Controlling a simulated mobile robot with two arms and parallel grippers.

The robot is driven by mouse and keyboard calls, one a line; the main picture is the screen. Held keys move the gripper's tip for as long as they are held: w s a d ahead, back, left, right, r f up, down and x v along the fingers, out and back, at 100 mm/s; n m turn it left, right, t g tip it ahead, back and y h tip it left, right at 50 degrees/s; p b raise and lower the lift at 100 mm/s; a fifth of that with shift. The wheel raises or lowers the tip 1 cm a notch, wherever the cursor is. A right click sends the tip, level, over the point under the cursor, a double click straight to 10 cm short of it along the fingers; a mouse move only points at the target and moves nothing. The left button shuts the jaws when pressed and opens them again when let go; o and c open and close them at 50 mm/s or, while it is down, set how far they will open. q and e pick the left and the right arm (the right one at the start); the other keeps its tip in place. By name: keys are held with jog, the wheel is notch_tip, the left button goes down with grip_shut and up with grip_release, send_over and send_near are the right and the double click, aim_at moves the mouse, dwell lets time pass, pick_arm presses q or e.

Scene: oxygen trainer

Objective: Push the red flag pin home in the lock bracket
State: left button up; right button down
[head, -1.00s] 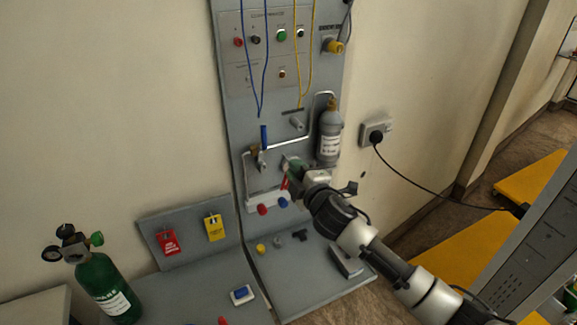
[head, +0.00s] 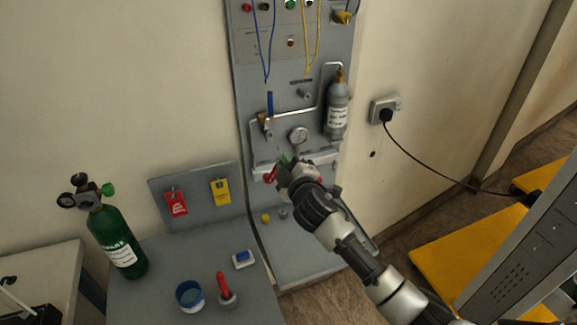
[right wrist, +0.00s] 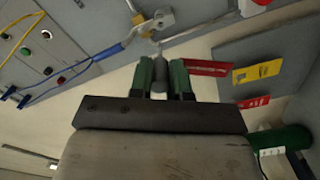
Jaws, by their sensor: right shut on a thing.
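My right gripper (head: 284,163) is in front of the lower part of the grey wall panel. In the right wrist view its green fingers (right wrist: 163,76) are closed on the grey body of the pin (right wrist: 158,72). The red flag (right wrist: 208,68) sticks out to the right of the fingers; it also shows in the head view (head: 269,174). A metal valve and bracket (right wrist: 152,22) with a blue lever (right wrist: 108,53) lies ahead of the fingertips. In the head view this valve (head: 265,121) is up and left of the gripper. The pin looks apart from it. My left gripper is not in view.
Red (head: 176,203) and yellow (head: 220,192) tags hang at left. A green cylinder (head: 119,245), blue cup (head: 189,295) and red-handled item (head: 223,287) stand lower left.

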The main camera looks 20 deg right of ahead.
aim_at(280, 151)
jog(key=w, duration=0.3)
jog(key=shift+f+b, duration=0.1)
jog(key=shift+b, duration=0.25)
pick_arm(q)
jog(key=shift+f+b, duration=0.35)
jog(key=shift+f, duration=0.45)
pick_arm(e)
jog(key=shift+w+a, duration=0.1)
jog(key=shift+w, duration=0.95)
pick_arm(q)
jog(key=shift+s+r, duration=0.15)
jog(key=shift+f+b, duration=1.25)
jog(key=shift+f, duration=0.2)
pick_arm(e)
jog(key=shift+w+a, duration=0.1)
jog(key=shift+w, duration=2.6)
jog(key=c, duration=1)
grip_release()
jog(key=shift+s, duration=0.1)
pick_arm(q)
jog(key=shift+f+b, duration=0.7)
pick_arm(e)
jog(key=s, duration=1)
jog(key=shift+s+d, duration=0.2)
jog(key=shift+s, duration=0.1)
